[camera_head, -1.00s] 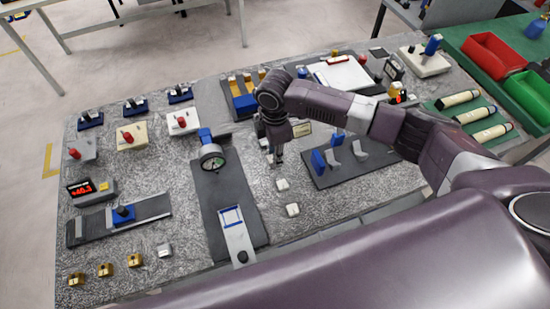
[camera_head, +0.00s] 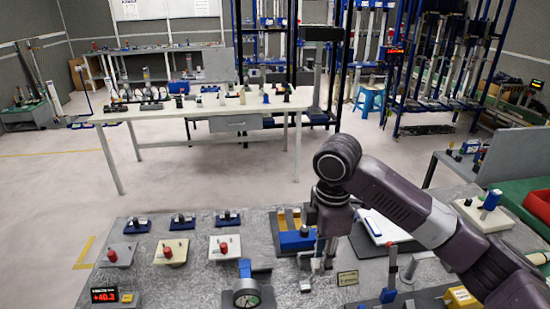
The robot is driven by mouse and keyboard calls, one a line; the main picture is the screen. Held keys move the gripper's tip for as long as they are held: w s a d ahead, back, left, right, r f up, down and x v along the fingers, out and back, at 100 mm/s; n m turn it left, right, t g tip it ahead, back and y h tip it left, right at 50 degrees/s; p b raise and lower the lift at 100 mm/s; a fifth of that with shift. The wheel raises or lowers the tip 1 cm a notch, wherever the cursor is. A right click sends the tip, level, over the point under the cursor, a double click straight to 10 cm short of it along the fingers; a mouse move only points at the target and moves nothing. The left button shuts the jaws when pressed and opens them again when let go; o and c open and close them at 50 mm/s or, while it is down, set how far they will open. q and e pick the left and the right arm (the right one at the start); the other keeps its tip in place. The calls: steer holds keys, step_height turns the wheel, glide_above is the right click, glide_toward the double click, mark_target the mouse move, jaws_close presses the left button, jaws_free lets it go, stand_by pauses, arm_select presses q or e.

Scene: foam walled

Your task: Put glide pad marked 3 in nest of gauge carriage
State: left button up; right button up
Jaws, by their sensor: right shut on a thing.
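My right gripper (camera_head: 322,266) points down over the bench, right of the dial gauge (camera_head: 246,294). It is shut on a small pale pad, mostly hidden by the fingers, and its mark is not readable. A small whitish piece (camera_head: 305,287) shows just below and left of the fingertips; I cannot tell whether it touches them. The gauge carriage and its nest are outside the picture, below the dial gauge. My left gripper is not in view.
A blue block (camera_head: 297,241) with yellow pieces stands just behind the gripper. A small label plate (camera_head: 347,278) is to its right, and a clipboard (camera_head: 382,227) behind that. Red-knobbed fixtures (camera_head: 171,252) and a lit display (camera_head: 104,295) stand at left.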

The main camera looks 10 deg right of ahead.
steer(key=shift+s+d+f+m, duration=0.2)
steer(key=shift+s+m, duration=0.15)
steer(key=shift+m, duration=0.35)
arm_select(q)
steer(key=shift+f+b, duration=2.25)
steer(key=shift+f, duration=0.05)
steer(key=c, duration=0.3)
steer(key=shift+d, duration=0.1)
arm_select(e)
steer(key=s+d+f+m, duration=0.1)
steer(key=s+f+m, duration=0.1)
steer(key=s+m, duration=0.4)
steer(key=s+d+f+m, duration=0.2)
steer(key=s+m, duration=0.5)
steer(key=m, duration=0.4)
